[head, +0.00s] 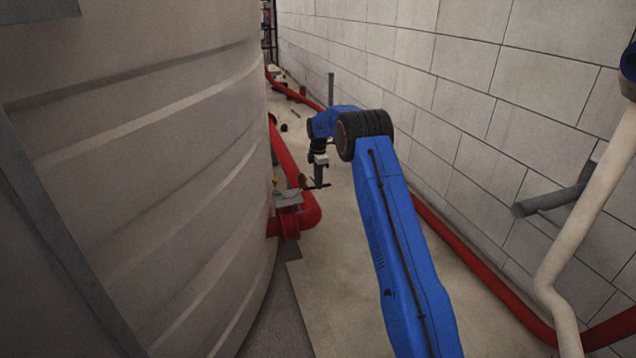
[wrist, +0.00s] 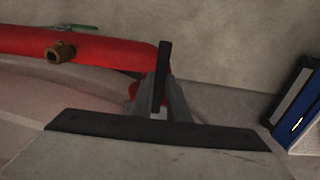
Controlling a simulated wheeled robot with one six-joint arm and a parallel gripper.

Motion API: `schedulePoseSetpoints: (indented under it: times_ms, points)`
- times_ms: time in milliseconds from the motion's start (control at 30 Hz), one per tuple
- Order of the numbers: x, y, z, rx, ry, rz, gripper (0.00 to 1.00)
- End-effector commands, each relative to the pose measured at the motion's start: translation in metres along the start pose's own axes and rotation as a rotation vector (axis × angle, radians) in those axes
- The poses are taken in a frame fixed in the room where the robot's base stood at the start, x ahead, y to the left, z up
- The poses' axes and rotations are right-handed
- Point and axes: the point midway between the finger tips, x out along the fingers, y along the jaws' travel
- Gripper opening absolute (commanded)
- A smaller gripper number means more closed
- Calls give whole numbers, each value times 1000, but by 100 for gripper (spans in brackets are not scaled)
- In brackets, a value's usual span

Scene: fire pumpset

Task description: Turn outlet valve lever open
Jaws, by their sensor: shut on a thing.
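The outlet valve lever is a thin dark bar. In the head view its end (head: 325,186) sticks out to the right of my gripper (head: 318,184), above the red pipe by the tank. In the wrist view the dark lever (wrist: 163,62) stands upright in the picture, between the two grey fingers of my gripper (wrist: 162,105). My gripper is shut on the lever. The valve body under the lever is mostly hidden; a bit of red shows beside the fingers in the wrist view.
A large beige tank (head: 140,150) fills the left. The red pipe (head: 303,213) bends beside it, with a grey plate (head: 288,199) on top. A brass fitting (wrist: 60,52) and green handle (wrist: 75,28) sit along the pipe. A block wall (head: 470,110) bounds the right.

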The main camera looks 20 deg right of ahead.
Motion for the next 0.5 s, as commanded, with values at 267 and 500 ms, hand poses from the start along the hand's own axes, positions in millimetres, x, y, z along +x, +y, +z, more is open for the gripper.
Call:
schedulePoseSetpoints:
  times_ms: [267, 500]
  points:
    - [-2, 2, -2, -1, 0, 8, 34]
    - [-2, 2, -1, 0, 0, 5, 34]
